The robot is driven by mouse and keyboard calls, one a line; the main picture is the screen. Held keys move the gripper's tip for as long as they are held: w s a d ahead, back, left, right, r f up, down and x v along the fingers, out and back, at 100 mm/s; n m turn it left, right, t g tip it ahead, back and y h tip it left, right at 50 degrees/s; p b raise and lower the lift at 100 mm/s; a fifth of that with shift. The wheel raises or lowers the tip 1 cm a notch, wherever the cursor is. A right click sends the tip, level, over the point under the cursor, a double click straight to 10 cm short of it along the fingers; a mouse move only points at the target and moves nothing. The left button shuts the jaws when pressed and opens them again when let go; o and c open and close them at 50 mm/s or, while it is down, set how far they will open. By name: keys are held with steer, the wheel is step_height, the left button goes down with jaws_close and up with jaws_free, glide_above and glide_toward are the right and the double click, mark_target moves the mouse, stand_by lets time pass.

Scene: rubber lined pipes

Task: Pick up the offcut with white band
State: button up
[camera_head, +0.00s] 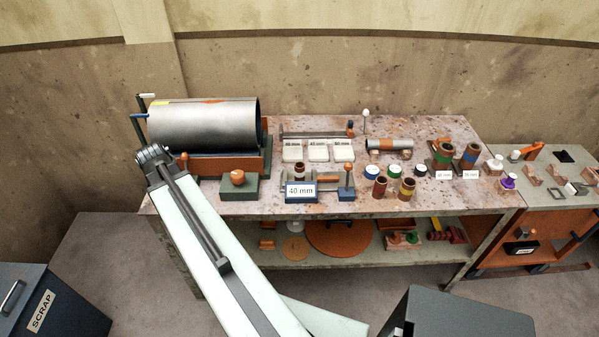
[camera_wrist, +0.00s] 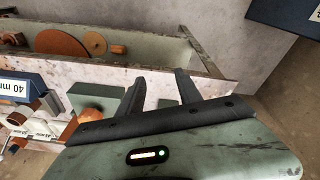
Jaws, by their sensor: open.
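A short brown offcut with a white band (camera_head: 299,172) stands upright behind the 40 mm sign (camera_head: 300,191) on the workbench, its lower part hidden by the sign. In the wrist view, a brown and white piece (camera_wrist: 18,117) beside the 40 mm sign (camera_wrist: 14,88) at the left edge looks like the same offcut, but I cannot be sure. My gripper (camera_wrist: 156,86) is open and empty, its two dark fingers pointing over the bench's edge, to the right of that piece. I cannot make out the gripper in the head view.
A large grey pipe (camera_head: 204,126) lies in an orange cradle at the left. A green block with an orange knob (camera_head: 238,183) sits in front. The lower shelf (camera_head: 420,256) holds discs and tools.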

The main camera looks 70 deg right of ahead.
mark_target(297, 167)
steer(key=s+d+m, duration=0.1)
steer(key=s+d, duration=0.2)
steer(key=d, duration=0.2)
steer(key=s+d+m+h, duration=0.1)
steer(key=s+d+m, duration=0.1)
steer(key=s+d, duration=0.2)
steer(key=s+d+r+m, duration=0.1)
steer(key=s+d, duration=0.3)
steer(key=d, duration=0.4)
steer(key=shift+s+d+m+g, duration=0.2)
steer(key=shift+s+m+g, duration=0.1)
steer(key=shift+m, duration=0.4)
steer(key=s+d+r+m+g+h, duration=0.15)
steer(key=s+d+m, duration=0.35)
steer(key=s+d, duration=0.9)
steer(key=f+b, duration=0.2)
steer(key=s+f+b, duration=0.1)
steer(key=f+b, duration=0.1)
steer(key=s+f+b, duration=0.1)
steer(key=f+b, duration=0.1)
steer(key=f, duration=0.1)
steer(key=shift+d, duration=0.25)
steer(key=shift+r, duration=0.1)
steer(key=shift+t, duration=0.25)
steer(key=b+x, duration=0.4)
steer(key=x, duration=0.1)
steer(key=shift+d+b, duration=0.3)
steer(key=shift+r, duration=0.1)
jaws_close()
